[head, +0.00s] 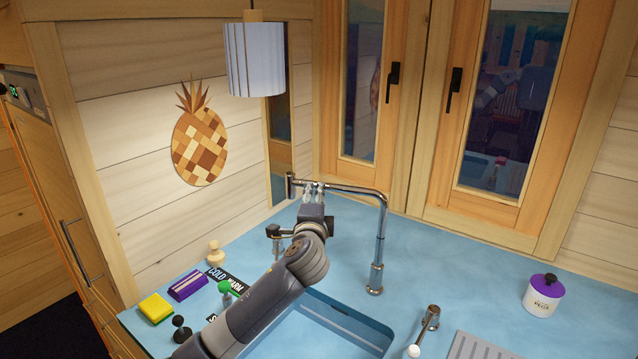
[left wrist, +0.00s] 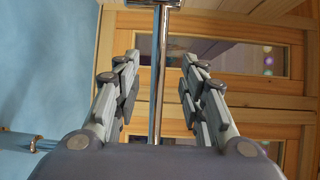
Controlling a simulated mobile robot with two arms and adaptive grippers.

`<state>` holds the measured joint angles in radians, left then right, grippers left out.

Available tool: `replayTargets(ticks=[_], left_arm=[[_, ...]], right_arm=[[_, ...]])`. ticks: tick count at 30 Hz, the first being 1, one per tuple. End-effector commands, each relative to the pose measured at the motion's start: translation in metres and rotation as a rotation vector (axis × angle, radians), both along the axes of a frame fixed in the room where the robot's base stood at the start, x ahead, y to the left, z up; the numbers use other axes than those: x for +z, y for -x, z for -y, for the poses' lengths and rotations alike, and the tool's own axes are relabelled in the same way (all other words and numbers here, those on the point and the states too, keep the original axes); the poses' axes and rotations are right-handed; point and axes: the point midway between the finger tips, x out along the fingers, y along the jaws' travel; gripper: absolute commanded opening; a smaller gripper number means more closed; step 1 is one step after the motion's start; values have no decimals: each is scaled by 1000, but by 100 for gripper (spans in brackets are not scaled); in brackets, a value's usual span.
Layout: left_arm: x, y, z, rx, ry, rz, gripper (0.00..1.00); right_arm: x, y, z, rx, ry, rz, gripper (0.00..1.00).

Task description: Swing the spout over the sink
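The chrome spout (head: 350,188) is an upside-down L. Its post (head: 376,255) stands on the blue counter behind the sink (head: 335,318), and its long arm points left, its end over the counter beside the wall. My left gripper (head: 312,188) is up at the spout's arm near its left end, hiding part of it. In the left wrist view my open gripper (left wrist: 160,62) has one finger on each side of a chrome tube (left wrist: 157,75). The fingers look apart from it; depth is hard to judge. My right gripper is out of view.
A chrome lever (head: 428,322) stands right of the sink, with a purple-lidded pot (head: 543,295) farther right. A lamp (head: 255,60) hangs above.

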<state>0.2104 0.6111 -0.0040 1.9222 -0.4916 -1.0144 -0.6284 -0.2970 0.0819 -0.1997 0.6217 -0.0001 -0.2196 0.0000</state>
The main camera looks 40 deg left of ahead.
Motion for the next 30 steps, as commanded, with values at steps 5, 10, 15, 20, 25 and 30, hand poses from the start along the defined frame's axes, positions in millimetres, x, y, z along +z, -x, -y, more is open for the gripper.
replayTargets(ticks=[5, 10, 15, 20, 25, 30], left_arm=[[2, -23, -19, 2, 0, -2, 38], [0, -42, -34, 2, 2, -2, 38], [-1, -56, -44, 1, 1, 0, 38], [-3, -62, -49, 0, 0, -1, 38], [-3, -64, -51, -1, 1, -1, 38], [-3, -64, -51, 0, 1, -1, 38]], right_arm=[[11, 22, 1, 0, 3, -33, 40], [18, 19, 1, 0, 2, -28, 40], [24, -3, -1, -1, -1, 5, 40], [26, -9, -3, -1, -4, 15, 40], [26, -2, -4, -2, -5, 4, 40], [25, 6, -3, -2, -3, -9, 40]])
